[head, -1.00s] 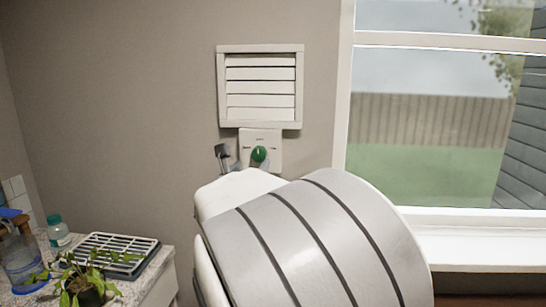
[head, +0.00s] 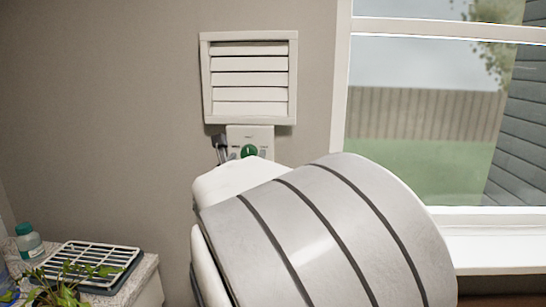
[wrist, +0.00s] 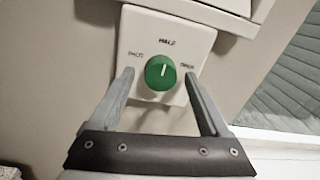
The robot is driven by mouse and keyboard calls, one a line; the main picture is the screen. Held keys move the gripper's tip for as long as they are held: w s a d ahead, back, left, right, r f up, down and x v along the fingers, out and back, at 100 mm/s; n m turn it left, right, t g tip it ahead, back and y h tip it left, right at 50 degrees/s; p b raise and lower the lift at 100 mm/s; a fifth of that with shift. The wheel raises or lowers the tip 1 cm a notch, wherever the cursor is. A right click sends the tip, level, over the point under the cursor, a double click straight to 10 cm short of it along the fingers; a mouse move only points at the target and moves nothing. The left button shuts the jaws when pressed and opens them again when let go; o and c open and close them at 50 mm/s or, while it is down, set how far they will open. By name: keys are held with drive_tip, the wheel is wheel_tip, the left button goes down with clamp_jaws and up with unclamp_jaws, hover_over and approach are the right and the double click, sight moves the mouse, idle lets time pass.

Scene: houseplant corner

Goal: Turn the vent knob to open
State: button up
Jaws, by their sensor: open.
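The green vent knob (wrist: 160,72) sits on a white control plate (wrist: 181,38) in the wrist view. Its white mark points up, toward the label that reads HALF; blurred labels stand at left and right. My gripper (wrist: 158,78) is open, with one fingertip on each side of the knob and a visible gap to it on both sides. In the head view the knob (head: 249,151) shows just above my arm, which hides its lower part. The louvred vent (head: 249,79) is above the plate, its slats tilted with narrow dark gaps between them.
A window (head: 430,120) with a white sill (head: 500,245) is at the right. At lower left, a counter holds a slotted tray (head: 85,262), a capped bottle (head: 29,242) and a leafy plant (head: 60,290). The wall left of the vent is bare.

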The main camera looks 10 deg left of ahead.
clamp_jaws()
idle(0.5)
drive_tip(key=shift+m+b, duration=0.3)
drive_tip(key=shift+b, duration=0.2)
drive_tip(key=shift+r+m+b, duration=0.1)
drive_tip(key=shift+m+b, duration=6.4)
drive_tip(key=shift+b, duration=0.7)
